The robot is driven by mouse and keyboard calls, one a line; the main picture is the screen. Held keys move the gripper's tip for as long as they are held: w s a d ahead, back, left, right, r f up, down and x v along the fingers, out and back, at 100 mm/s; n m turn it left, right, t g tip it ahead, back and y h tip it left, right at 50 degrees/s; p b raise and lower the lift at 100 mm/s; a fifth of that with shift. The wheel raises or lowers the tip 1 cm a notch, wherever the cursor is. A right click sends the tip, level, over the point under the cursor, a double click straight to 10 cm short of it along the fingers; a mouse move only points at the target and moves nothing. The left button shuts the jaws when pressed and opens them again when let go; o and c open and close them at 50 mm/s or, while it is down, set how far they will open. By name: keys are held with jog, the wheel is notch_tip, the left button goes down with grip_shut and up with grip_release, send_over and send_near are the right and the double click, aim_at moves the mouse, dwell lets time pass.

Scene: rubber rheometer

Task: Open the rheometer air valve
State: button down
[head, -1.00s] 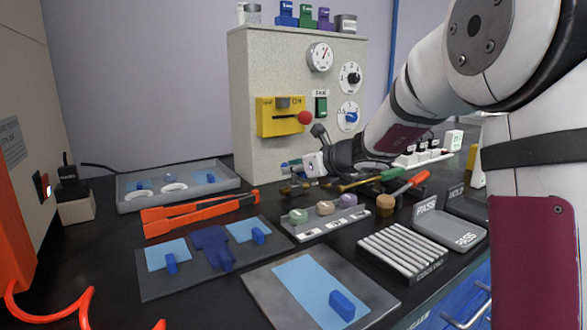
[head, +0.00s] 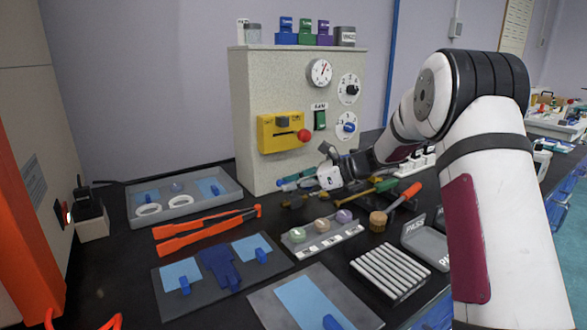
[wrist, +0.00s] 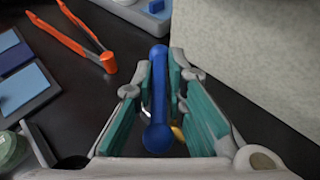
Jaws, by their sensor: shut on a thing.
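The rheometer (head: 250,100) is a speckled grey cabinet with gauges and dials. My gripper (head: 285,183) is low in front of its base, over the black bench. In the wrist view, my gripper (wrist: 159,85) is shut on a long blue lever (wrist: 157,100), which I take to be the air valve handle. The lever has rounded ends and lies lengthwise between the teal finger pads. A bit of yellow metal (wrist: 178,133) shows beneath it. The valve body is mostly hidden by the fingers in both views.
The cabinet wall (wrist: 250,60) stands close at the right in the wrist view. Orange tongs (head: 205,232), a grey tray (head: 190,207), a rack of small pots (head: 322,238) and a ribbed cooling block (head: 390,270) lie around the gripper. Brushes with coloured handles lie just right of it.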

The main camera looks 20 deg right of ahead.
jog(key=n+g+p, duration=0.1)
jog(key=n+g+y, duration=0.1)
jog(key=n+g+p, duration=0.1)
jog(key=shift+a+r+y+p, duration=0.1)
jog(key=shift+a+y+p, duration=0.15)
jog(key=shift+y+p, duration=0.1)
jog(key=shift+s+a+n+g, duration=0.1)
jog(key=shift+s+n+g, duration=0.05)
jog(key=shift+n+g, duration=1.9)
jog(key=shift+g, duration=0.35)
jog(key=c, duration=1.7)
grip_release()
jog(key=shift+a, duration=0.15)
jog(key=shift+d+m, duration=0.3)
jog(key=shift+m, duration=0.05)
